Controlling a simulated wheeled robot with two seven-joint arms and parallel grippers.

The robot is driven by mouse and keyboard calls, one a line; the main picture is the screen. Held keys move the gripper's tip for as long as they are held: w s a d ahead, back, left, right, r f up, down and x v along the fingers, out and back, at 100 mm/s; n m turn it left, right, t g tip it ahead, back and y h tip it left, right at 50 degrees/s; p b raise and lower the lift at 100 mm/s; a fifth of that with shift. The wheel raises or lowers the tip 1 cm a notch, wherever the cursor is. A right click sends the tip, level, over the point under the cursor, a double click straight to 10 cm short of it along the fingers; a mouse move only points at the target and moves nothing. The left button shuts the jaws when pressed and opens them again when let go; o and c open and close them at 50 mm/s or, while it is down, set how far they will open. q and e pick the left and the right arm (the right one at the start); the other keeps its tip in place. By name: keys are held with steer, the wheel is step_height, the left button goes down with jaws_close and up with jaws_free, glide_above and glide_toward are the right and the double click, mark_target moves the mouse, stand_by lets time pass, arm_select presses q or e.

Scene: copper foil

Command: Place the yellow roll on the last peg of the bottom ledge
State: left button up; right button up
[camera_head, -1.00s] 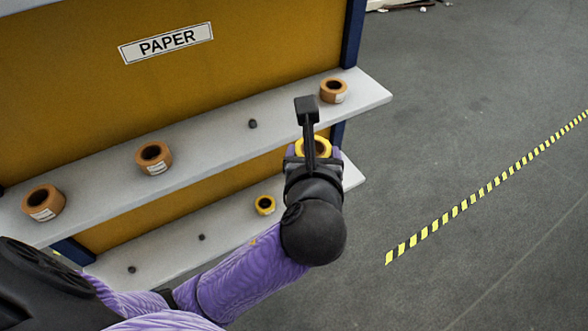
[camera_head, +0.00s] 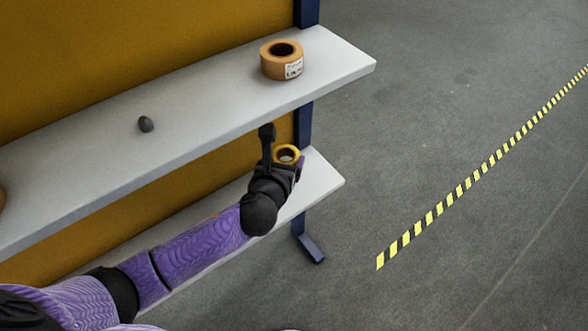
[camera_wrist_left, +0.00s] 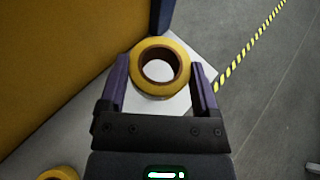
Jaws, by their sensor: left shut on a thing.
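The yellow roll (camera_head: 279,152) is in my left gripper (camera_head: 284,165), at the right end of the bottom ledge (camera_head: 322,181). In the left wrist view the yellow roll (camera_wrist_left: 147,89) sits between the two fingers of the left gripper (camera_wrist_left: 159,66), with a brown core and an open hole. Pale ledge surface shows through the hole. The last peg of the bottom ledge does not show in either view. I cannot tell whether the roll touches the ledge. My right gripper is not in view.
A second yellow roll (camera_wrist_left: 58,174) shows at the lower left of the wrist view. A blue post (camera_head: 304,125) stands behind the ledges. The floor rightward is open.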

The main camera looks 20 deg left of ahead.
arm_select(q)
step_height(320, 180, down, 10)
steer(key=b, duration=0.8)
steer(key=shift+f, duration=0.25)
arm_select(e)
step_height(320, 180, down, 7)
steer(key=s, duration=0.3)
arm_select(q)
steer(key=shift+r, duration=0.25)
steer(key=shift+f, duration=0.15)
steer(key=o, duration=0.9)
steer(key=shift+o, duration=0.8)
steer(key=shift+r, duration=0.25)
steer(key=p+v, duration=0.6)
steer(key=v, duration=0.5)
steer(key=shift+s, duration=0.45)
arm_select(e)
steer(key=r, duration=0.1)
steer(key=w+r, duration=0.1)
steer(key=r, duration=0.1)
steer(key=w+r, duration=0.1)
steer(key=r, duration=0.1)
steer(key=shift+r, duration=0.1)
